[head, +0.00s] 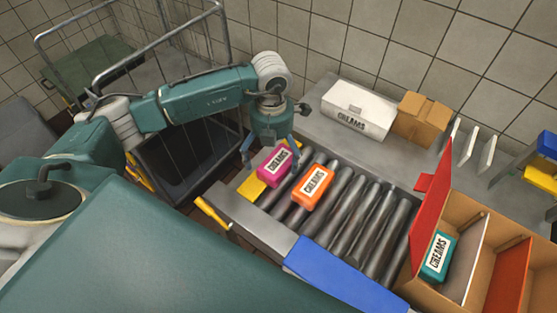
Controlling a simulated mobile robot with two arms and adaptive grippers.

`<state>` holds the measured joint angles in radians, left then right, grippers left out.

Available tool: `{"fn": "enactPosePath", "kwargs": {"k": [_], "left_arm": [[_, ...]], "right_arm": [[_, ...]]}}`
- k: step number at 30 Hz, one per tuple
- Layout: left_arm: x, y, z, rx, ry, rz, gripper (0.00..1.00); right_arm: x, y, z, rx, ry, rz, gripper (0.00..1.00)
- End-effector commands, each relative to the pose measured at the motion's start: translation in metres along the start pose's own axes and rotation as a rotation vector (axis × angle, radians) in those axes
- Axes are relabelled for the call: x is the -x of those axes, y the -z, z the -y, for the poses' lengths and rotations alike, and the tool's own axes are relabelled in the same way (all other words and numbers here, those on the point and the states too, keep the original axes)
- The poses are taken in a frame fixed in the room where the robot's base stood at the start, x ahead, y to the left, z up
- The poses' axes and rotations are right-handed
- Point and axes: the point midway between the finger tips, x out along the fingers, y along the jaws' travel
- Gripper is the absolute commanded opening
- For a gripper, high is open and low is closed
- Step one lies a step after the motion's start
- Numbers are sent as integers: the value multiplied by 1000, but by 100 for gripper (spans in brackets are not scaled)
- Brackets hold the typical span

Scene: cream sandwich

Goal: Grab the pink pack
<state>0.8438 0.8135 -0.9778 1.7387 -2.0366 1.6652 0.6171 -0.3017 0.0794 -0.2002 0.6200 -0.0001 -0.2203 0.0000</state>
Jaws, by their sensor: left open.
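A pink pack (274,163) with a white "CREAMS" label lies at the left end of the roller conveyor, beside a yellow piece (251,188). My left gripper (271,157) is at the pink pack, pointing down from above. Its blue fingers are open, one on the left of the pack and one at its right. I cannot tell whether the fingers touch the pack. My right gripper is not in view.
An orange pack (312,187) lies on the rollers (345,213) just right of the pink one. A teal pack (437,258) stands in a divided cardboard box (477,218) at right. A white box (357,108) and small brown carton (420,119) stand behind. A wire cage cart (190,160) is at left.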

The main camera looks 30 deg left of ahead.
Motion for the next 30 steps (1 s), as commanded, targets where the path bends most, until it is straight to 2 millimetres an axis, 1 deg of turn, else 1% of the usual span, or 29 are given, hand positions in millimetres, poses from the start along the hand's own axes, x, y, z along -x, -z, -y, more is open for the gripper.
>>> {"fn": "enactPosePath", "kwargs": {"k": [1,5,11,12,14,15,19,20,30], "left_arm": [[-5,1,1,1,1,-3,97],[-16,0,1,0,0,-1,97],[-18,0,1,0,0,1,97],[-18,0,1,0,0,1,95],[-18,0,1,0,0,1,83],[-18,0,1,0,0,1,75],[-18,0,1,0,0,1,49],[-18,0,1,0,0,1,47],[-17,-1,0,0,1,2,46]], "right_arm": [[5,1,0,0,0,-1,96],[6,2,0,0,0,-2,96],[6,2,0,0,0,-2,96],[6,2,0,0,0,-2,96],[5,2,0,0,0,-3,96],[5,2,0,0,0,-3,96],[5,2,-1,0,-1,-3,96],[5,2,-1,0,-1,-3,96],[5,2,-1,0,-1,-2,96]]}}
